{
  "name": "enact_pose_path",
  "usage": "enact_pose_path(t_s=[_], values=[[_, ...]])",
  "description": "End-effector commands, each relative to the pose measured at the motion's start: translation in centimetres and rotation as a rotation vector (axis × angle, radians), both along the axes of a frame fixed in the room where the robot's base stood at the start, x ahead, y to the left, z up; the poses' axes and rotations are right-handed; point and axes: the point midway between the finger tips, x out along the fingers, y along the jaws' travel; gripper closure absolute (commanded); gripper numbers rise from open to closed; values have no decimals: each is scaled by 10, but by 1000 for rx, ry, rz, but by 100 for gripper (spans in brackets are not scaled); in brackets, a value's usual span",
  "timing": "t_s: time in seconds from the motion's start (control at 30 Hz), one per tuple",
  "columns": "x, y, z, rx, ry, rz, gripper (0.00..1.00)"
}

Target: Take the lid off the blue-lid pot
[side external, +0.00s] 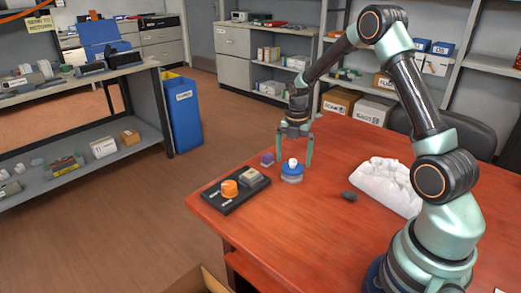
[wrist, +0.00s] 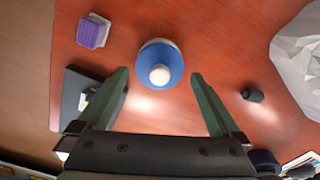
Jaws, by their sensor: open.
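The pot with the blue lid (side external: 292,172) stands upright on the red-brown table. Its lid has a white knob, and the lid sits on the pot's grey body. In the wrist view the blue lid (wrist: 175,56) and its round white knob show from above, ahead of the fingers and between their lines. My gripper (side external: 295,158) is open and empty, pointing down above the pot. In the wrist view its green fingers (wrist: 161,78) are spread wide, apart from the lid.
A purple block (side external: 267,159) lies left of the pot. A black tray (side external: 222,207) holds an orange item (side external: 229,188) and a grey-beige block (side external: 250,177). A small dark object (side external: 348,196) and a white crumpled mass (side external: 386,182) lie to the right. The table's front is clear.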

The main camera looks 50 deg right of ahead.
Motion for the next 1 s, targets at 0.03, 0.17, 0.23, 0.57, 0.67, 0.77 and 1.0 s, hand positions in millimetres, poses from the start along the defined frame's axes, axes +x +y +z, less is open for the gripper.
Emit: enact_pose_path(t_s=[0.03,0.17,0.23,0.57,0.67,0.77,1.0], values=[[0,0,-7,1,3,0,0],[0,0,-17,0,0,0,0],[0,0,-19,0,0,0,0],[1,0,-18,-1,-1,0,57],[1,0,-18,-1,-1,0,66],[1,0,-18,-1,-1,0,66],[1,0,-10,-1,-3,0,66]])
